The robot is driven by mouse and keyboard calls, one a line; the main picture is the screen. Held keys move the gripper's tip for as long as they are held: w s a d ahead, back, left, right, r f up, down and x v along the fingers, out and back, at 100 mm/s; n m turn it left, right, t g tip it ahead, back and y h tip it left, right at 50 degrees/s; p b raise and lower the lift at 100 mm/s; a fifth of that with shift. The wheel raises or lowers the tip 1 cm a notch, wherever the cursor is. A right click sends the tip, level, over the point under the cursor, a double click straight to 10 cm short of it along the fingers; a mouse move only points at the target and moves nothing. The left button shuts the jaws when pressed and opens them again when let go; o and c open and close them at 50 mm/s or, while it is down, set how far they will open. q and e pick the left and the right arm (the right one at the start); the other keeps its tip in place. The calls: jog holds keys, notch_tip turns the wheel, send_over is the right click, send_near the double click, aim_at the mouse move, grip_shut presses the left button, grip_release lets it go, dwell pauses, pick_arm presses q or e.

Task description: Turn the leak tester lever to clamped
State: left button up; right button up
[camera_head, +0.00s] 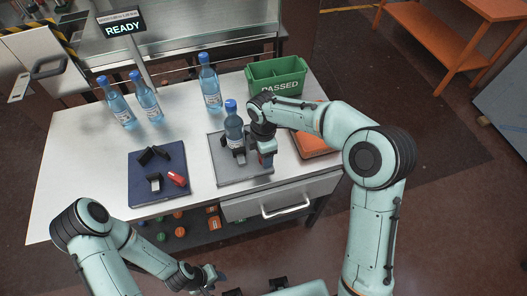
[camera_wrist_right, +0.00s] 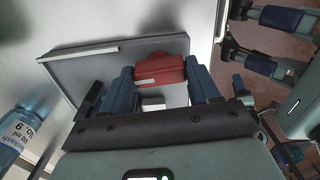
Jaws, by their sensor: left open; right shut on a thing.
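The leak tester's grey plate (camera_head: 228,172) lies on the white table, with a blue-capped bottle (camera_head: 233,128) upright on it between dark holding parts. My right gripper (camera_head: 266,160) is at the plate's right side, beside the bottle. In the right wrist view its blue fingers (camera_wrist_right: 163,82) are shut on a red lever handle (camera_wrist_right: 160,70) above the grey plate (camera_wrist_right: 85,65). The lever's base is mostly hidden by the gripper. My left gripper (camera_head: 207,278) is open and empty, low in front of the table.
A navy plate (camera_head: 145,190) with black clamps and a red handle (camera_head: 177,179) lies left. Several bottles (camera_head: 209,85) stand at the back. A green PASSED bin (camera_head: 277,80) and an orange tray (camera_head: 309,147) are right. A sign (camera_head: 123,28) reads READY. Table front left is clear.

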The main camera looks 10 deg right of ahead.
jog(key=m, duration=0.4)
jog(key=shift+m, duration=2.9)
jog(key=shift+r, duration=0.1)
pick_arm(q)
jog(key=shift+f, duration=0.1)
pick_arm(e)
jog(key=o, duration=0.8)
pick_arm(q)
jog(key=shift+w+r+p, duration=0.75)
jog(key=shift+w+r, duration=0.1)
jog(key=shift+r, duration=0.25)
pick_arm(e)
notch_tip(320, 180, up, 13)
jog(key=shift+r, duration=0.15)
